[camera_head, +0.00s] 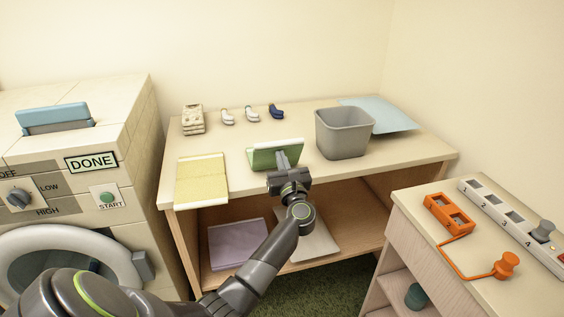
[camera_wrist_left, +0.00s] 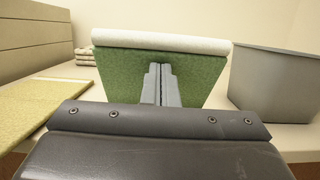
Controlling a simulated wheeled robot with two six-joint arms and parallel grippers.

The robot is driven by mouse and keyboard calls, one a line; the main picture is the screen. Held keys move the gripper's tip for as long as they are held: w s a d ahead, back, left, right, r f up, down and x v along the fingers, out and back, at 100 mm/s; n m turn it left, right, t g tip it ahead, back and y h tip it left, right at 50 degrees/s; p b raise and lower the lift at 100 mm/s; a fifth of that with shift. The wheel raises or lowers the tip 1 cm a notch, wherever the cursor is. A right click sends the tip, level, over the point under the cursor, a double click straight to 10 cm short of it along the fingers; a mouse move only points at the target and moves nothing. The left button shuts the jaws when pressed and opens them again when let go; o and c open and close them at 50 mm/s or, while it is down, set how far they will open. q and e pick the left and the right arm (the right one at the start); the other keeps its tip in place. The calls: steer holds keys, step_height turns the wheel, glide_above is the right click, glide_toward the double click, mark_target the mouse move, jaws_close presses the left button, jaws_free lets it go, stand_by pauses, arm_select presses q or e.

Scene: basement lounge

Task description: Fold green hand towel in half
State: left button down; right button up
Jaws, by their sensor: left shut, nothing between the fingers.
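The green hand towel (camera_head: 262,160) is on the wooden table, near its front edge. A pale band (camera_wrist_left: 160,42) runs along its top edge in the left wrist view. In that view its green face (camera_wrist_left: 120,75) stands tilted up facing me, and its lower part is hidden behind my gripper. My left gripper (camera_head: 283,158) is shut with nothing held. Its fingers (camera_wrist_left: 161,82) are together in front of the middle of the green face; I cannot tell whether they touch it. My right gripper is not in view.
A yellow cloth (camera_head: 202,180) lies left of the towel and a grey bin (camera_head: 343,134) stands to its right. Folded beige cloths (camera_head: 193,119), several small rolled items and a blue cloth (camera_head: 385,115) lie behind. A washer and a side cabinet flank the table.

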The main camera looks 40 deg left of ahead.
arm_select(q)
steer(key=shift+r+b+x, duration=0.2)
steer(key=shift+b+x, duration=0.15)
steer(key=shift+x, duration=1.5)
steer(key=shift+r+b+x, duration=0.2)
steer(key=shift+b+x, duration=0.15)
steer(key=shift+x, duration=1.5)
steer(key=shift+w+a+f+b, duration=0.15)
steer(key=shift+w+a+b, duration=1.15)
steer(key=shift+a+b, duration=0.3)
steer(key=shift+w+a, duration=0.25)
steer(key=shift+w, duration=0.05)
